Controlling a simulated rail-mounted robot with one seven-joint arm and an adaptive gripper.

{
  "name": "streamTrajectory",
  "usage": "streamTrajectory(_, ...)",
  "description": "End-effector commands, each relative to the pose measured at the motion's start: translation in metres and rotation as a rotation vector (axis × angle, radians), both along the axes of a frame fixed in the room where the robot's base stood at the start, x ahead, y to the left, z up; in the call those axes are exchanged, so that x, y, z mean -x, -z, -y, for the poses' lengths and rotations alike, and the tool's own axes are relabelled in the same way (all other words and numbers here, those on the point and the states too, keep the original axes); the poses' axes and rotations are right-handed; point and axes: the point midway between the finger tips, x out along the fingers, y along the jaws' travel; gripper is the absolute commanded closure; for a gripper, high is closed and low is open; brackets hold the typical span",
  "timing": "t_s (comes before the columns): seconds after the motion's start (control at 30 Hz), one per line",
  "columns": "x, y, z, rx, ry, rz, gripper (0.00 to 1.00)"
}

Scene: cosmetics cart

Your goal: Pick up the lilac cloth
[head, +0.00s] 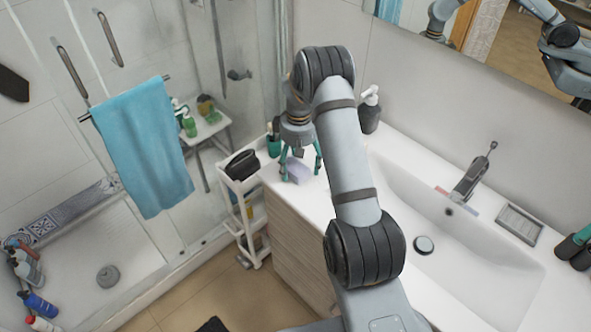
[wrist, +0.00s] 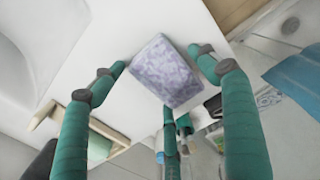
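The lilac cloth (head: 298,171) is a small, folded, block-like piece on the white counter, near its left end. In the wrist view the cloth (wrist: 167,72) has a mottled purple-grey top and lies at a tilt. My gripper (head: 302,175) points down over it with its teal fingers spread. In the wrist view my gripper (wrist: 157,60) is open, with one fingertip on each side of the cloth. I cannot tell the exact height of the fingertips above the counter.
A dark pump bottle (head: 370,110) stands behind my arm by the wall. A white cart (head: 236,185) with a black pouch (head: 242,164) stands left of the counter. The sink (head: 470,262) and faucet (head: 470,180) lie to the right. A blue towel (head: 145,145) hangs at left.

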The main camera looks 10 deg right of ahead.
Motion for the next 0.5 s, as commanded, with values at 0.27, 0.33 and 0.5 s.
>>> streamTrajectory(0.27,-0.0001,-0.0003,0.0000,0.000,0.000,0.000,0.43)
streamTrajectory(0.33,-0.0001,-0.0002,0.0001,0.000,0.000,0.000,0.47)
streamTrajectory(0.5,-0.0001,-0.0002,0.0001,0.000,0.000,0.000,0.57)
